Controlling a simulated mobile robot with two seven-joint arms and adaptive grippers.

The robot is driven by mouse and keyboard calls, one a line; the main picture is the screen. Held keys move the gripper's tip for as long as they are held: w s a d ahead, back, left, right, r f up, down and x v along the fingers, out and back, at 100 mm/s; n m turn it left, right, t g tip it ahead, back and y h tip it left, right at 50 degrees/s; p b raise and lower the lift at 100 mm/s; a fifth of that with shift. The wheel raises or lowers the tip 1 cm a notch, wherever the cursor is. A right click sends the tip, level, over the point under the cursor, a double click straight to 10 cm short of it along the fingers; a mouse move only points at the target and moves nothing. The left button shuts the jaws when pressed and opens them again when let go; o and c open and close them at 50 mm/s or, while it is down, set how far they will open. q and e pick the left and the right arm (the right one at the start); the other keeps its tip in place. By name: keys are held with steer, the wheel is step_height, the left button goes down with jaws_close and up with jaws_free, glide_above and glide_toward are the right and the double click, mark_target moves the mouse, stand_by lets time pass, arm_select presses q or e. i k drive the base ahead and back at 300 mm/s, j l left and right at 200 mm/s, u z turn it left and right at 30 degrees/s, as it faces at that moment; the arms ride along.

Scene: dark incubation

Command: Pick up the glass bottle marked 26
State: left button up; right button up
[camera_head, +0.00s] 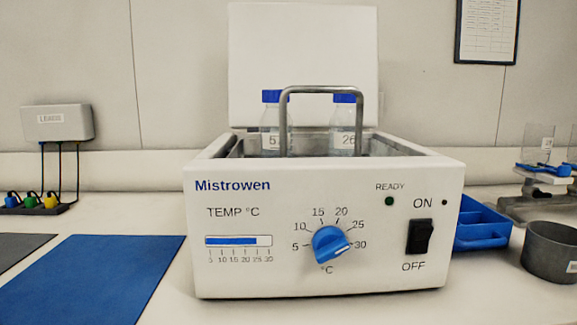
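The glass bottle marked 26 (343,128) has a blue cap and a white label. It stands upright inside the open white water bath (325,215), to the right. Its lower part is hidden by the bath's front wall. A second blue-capped bottle (271,125) stands in the bath to its left, with a label partly covered by a bar; a 5 shows on it. A grey metal handle (320,90) arches up in front of both bottles. Neither of my grippers is in view.
The bath's lid (303,50) stands open behind. A blue mat (105,275) lies on the left. A blue tray (482,225) and a grey pot (552,250) are on the right. A stand with a beaker (540,148) is at far right.

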mark_target(341, 123)
steer(key=i+l, duration=0.1)
steer(key=l, duration=0.15)
steer(key=i+l, duration=0.15)
steer(key=l+u, duration=0.25)
steer(key=l, duration=0.15)
steer(key=l+u, duration=0.25)
steer(key=l, duration=0.15)
